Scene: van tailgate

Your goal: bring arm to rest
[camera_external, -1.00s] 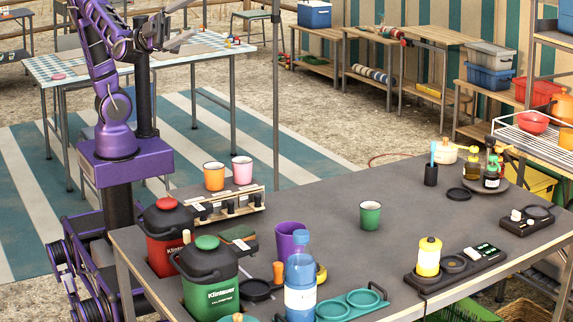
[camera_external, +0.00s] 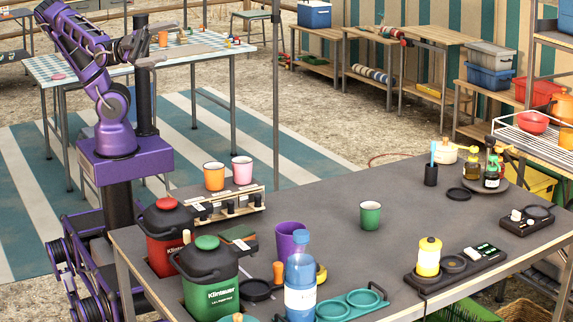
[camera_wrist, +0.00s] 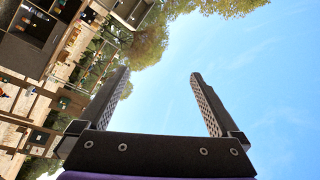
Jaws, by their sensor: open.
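My purple arm (camera_external: 110,85) rises from its base at the left in the external view, bent back on itself with the forearm up at the top left. My gripper (camera_wrist: 152,85) shows in the wrist view with two dark fingers wide apart. Nothing is between them, only sky and treetops. In the external view the gripper end is near the top of the dark column and is too small to make out clearly.
The grey table (camera_external: 330,225) in front holds a red canister (camera_external: 165,245), a green canister (camera_external: 210,290), a blue bottle (camera_external: 300,280) and a green cup (camera_external: 370,215). A checkered table (camera_external: 90,70) stands behind my arm. The table's middle is fairly clear.

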